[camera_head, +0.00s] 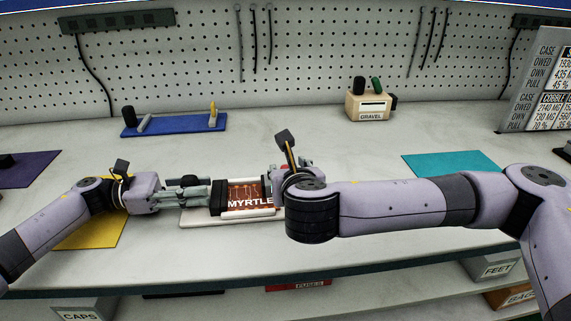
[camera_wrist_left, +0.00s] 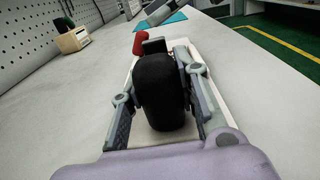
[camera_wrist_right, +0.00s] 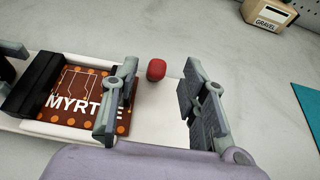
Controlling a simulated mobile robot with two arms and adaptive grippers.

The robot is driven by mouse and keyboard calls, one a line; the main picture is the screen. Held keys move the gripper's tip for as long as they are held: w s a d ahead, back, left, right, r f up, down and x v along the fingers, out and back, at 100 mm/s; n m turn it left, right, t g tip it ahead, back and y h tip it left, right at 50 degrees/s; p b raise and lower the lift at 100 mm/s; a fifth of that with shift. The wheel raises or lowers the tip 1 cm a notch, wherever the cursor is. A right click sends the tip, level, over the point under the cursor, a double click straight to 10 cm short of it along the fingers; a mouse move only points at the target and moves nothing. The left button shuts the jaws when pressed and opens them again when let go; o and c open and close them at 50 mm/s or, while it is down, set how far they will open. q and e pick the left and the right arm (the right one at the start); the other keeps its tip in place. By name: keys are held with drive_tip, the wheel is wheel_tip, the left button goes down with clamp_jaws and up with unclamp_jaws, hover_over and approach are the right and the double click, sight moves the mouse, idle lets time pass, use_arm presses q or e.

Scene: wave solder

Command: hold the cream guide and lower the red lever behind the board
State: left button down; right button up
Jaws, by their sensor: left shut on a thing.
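The brown board (camera_head: 247,196) marked MYRTLE lies on the cream guide (camera_head: 190,217), with a black block at its left end; the board also shows in the right wrist view (camera_wrist_right: 85,98). My left gripper (camera_head: 205,193) is shut on a black rounded handle (camera_wrist_left: 160,90) at the guide's left end.
A blue tray (camera_head: 173,126) and a cream GRAVEL box (camera_head: 369,105) stand at the back. Yellow (camera_head: 90,235), purple (camera_head: 28,169) and teal (camera_head: 455,163) mats lie on the bench. A sign (camera_head: 540,85) stands at the right. The bench behind the board is clear.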

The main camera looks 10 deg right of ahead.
sight(285, 165)
drive_tip(key=shift+x, duration=2.8)
drive_tip(key=shift+c, duration=0.4)
clamp_jaws()
